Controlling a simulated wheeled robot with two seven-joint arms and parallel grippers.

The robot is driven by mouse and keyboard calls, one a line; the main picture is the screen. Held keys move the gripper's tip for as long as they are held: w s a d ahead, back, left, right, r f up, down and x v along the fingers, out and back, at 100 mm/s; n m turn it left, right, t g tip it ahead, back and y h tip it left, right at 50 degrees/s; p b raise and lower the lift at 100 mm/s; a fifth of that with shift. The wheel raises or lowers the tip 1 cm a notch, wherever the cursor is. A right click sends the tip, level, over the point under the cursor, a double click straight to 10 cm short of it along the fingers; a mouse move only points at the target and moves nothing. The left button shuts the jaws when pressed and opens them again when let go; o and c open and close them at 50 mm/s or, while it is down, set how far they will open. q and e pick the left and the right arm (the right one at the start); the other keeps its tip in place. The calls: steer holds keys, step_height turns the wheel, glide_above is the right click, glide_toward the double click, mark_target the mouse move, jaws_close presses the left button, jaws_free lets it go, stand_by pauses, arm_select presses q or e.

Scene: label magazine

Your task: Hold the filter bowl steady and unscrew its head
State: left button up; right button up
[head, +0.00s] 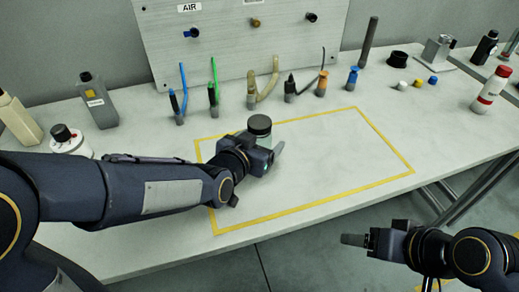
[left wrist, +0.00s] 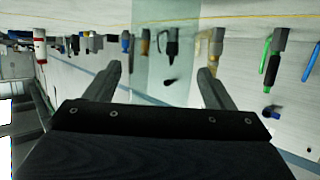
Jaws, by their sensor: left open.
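The filter bowl (head: 262,139) stands upright inside the yellow outline, with its dark round head (head: 259,124) on top. My left gripper (head: 268,148) is at the bowl's near side and partly hides it. In the left wrist view, which is upside down, a see-through greenish bowl (left wrist: 165,45) shows beyond and between the two fingertips (left wrist: 160,70). The fingers are apart, with clear space between them. I cannot tell whether either finger touches the bowl. My right gripper (head: 355,240) is in front of the table's near edge, empty; its jaw gap does not show.
A grey panel (head: 230,50) with AIR fittings stands behind. Several tools and hoses line the back of the table (head: 330,195). A grey bottle (head: 97,100) and white jar (head: 72,142) stand left, a red-and-white bottle (head: 490,90) right. The outlined area right of the bowl is clear.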

mark_target(260, 129)
arm_select(q)
steer(key=c, duration=1.1)
steer(key=shift+r+p, duration=0.3)
steer(key=shift+r, duration=0.25)
step_height(260, 129, up, 3)
steer(key=shift+f+p, duration=0.1)
steer(key=shift+p, duration=0.65)
steer(key=s+r+p, duration=0.9)
steer(key=s+p, duration=0.3)
steer(key=s, duration=0.2)
